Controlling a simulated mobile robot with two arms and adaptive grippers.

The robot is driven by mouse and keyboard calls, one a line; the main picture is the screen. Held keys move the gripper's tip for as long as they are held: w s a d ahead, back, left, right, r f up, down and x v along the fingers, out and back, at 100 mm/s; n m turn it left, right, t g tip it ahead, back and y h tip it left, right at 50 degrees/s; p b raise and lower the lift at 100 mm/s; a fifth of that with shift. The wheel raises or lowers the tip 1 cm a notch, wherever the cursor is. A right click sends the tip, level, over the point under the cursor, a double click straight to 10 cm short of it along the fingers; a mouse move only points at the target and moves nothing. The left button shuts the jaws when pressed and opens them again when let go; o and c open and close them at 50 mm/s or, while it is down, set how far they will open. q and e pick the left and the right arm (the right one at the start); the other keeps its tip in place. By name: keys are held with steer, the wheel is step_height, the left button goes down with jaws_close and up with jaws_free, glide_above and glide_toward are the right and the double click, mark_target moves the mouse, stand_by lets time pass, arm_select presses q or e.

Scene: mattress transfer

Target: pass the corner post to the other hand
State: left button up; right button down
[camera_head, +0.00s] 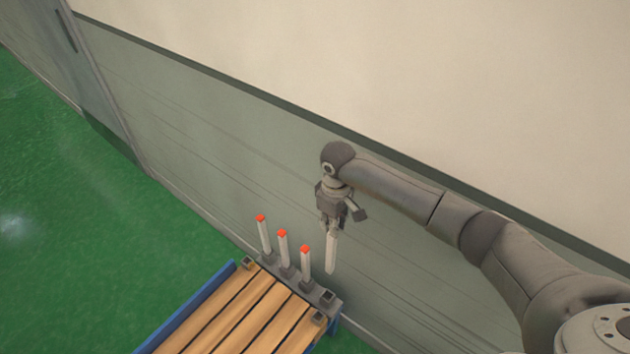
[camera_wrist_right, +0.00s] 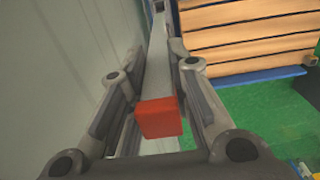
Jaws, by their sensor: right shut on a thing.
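The corner post (camera_head: 331,252) is a pale, slim bar hanging roughly upright below my right gripper (camera_head: 332,224), near the wall. In the right wrist view, the post (camera_wrist_right: 158,82) runs away from the camera between the fingers, with its red end cap (camera_wrist_right: 159,117) nearest. My right gripper (camera_wrist_right: 158,60) is shut on the post. In the head view the post hangs just right of and above a rack with three similar red-tipped posts. My left gripper is not in view.
Three grey posts with red tips (camera_head: 283,254) stand in holders along the end of a wooden slatted frame with a blue side rail (camera_head: 190,303). An empty-looking holder (camera_head: 327,297) is at its right end. The wall (camera_head: 230,150) is close behind; green floor (camera_head: 70,250) lies left.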

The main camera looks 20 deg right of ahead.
steer(key=s+r+m+b, duration=0.2)
steer(key=s+m+b, duration=0.1)
steer(key=s+b, duration=0.4)
steer(key=s+r+m+b, duration=0.2)
steer(key=s+m+b, duration=0.2)
steer(key=s+b, duration=0.3)
steer(key=s, duration=0.2)
steer(key=shift+s+a+r, duration=0.15)
steer(key=shift+s+r, duration=0.2)
steer(key=shift+s, duration=0.05)
steer(key=shift+a, duration=0.1)
